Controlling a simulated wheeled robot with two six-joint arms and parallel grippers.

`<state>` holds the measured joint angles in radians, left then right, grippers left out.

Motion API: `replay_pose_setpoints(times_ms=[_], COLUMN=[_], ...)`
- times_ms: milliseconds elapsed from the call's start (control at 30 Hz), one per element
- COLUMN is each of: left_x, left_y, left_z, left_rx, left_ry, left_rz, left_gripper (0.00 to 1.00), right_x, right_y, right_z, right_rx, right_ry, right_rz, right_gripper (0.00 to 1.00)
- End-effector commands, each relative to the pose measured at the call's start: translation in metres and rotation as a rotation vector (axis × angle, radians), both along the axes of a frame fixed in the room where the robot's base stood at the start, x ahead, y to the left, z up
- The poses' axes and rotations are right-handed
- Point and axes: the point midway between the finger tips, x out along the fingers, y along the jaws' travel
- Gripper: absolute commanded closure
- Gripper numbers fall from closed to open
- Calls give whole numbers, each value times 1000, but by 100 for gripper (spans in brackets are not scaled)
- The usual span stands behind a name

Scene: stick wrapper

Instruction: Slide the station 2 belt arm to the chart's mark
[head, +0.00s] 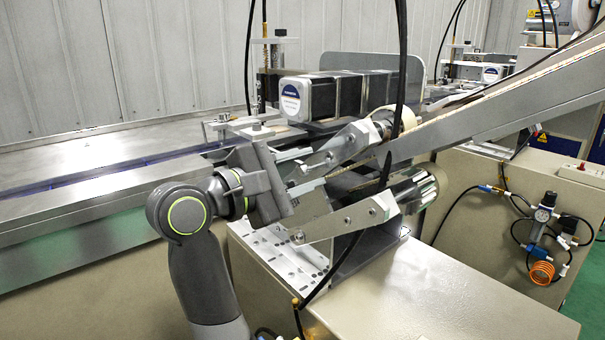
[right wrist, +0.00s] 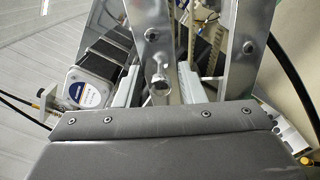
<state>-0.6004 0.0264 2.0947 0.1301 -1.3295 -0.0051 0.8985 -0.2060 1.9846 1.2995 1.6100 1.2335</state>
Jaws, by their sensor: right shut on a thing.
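The belt arm (head: 338,150) is a bright metal plate with round bolts, near the middle of the head view beside a roller. My right gripper (head: 316,167) is at its near end, with one pale finger on each side, shut on it. In the right wrist view the bolted plate of the belt arm (right wrist: 153,42) stands between the two fingers (right wrist: 160,88). A second metal plate (head: 345,220) with bolts lies lower, apart from the gripper. I cannot make out the chart or its mark. My left gripper is out of view.
Black motors (head: 320,95) stand just behind the gripper. A sloping metal chute (head: 490,118) rises to the right. A black cable hangs close in front of the belt arm. A beige cabinet (head: 430,290) lies below. The long steel table (head: 90,185) at left is mostly clear.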

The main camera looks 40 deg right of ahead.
Motion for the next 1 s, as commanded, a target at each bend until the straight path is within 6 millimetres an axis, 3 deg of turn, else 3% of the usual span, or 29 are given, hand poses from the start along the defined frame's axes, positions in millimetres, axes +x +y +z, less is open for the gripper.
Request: replay_pose_setpoints(times_ms=[100, 133, 667, 867, 1000], left_x=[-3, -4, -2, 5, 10], left_y=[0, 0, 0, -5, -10], left_z=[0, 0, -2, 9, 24], left_rx=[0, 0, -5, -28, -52], left_ry=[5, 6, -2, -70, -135], left_rz=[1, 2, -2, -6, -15], left_gripper=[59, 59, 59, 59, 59], right_x=[-2, -2, -1, -3, -6], right_y=[0, 0, 5, 32, 61], right_z=[2, 2, 0, -3, -4], right_rx=[-1, -1, 0, 0, 0], right_ry=[-11, -11, -7, -8, -8], right_rz=[-4, -5, -2, 3, 3], right_gripper=[100, 60, 59, 59, 59])
